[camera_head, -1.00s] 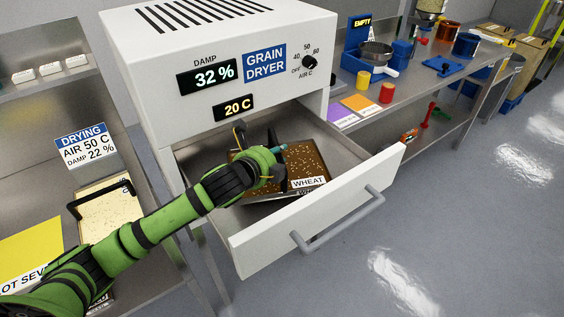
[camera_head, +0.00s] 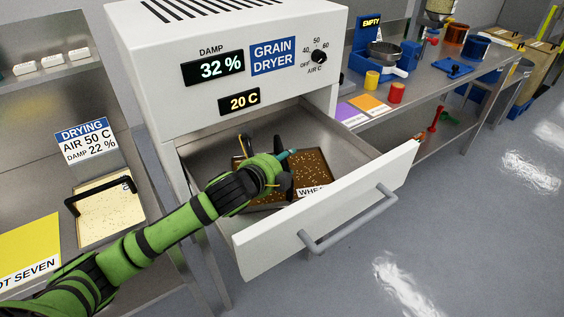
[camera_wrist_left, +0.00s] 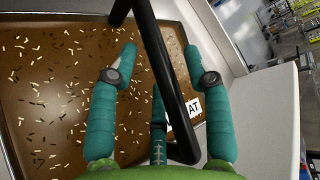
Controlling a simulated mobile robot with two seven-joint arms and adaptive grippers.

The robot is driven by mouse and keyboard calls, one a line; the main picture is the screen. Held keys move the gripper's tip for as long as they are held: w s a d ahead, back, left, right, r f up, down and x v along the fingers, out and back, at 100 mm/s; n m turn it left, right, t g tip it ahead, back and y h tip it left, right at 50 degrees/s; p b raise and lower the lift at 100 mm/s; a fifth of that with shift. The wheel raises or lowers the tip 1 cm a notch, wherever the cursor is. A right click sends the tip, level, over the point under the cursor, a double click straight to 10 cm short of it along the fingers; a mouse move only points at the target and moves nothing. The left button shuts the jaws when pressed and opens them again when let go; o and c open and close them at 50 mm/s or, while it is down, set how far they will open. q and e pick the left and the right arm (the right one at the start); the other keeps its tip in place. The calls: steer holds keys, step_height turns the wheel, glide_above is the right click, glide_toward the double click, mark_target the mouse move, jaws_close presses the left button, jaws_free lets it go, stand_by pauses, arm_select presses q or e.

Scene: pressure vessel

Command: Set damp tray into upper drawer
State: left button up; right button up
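The tray of brown grain with a white WHEAT label (camera_head: 313,163) is down inside the pulled-out dryer drawer (camera_head: 275,242). The drawer's front wall partly hides the label. My left gripper (camera_head: 280,168) is over the tray inside the drawer. In the left wrist view, its teal fingers (camera_wrist_left: 158,65) are spread apart on both sides of the tray's black handle (camera_wrist_left: 165,75). The brown tray (camera_wrist_left: 50,100) with pale and dark grains fills the left of that view. Whether the tray rests flat on the drawer floor is hidden. My right gripper is not in view.
The white grain dryer (camera_head: 225,95) reads 32 % damp and 20 C. A bench (camera_head: 440,90) with cups and a blue stand is at right. Floor before the drawer is clear.

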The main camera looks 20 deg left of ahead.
arm_select(q)
steer(key=shift+r, duration=0.1)
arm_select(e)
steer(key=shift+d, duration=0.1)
arm_select(q)
steer(key=shift+s, duration=0.15)
steer(key=b+v, duration=0.1)
steer(key=v, duration=1)
steer(key=shift+s+r, duration=0.25)
steer(key=shift+s, duration=0.05)
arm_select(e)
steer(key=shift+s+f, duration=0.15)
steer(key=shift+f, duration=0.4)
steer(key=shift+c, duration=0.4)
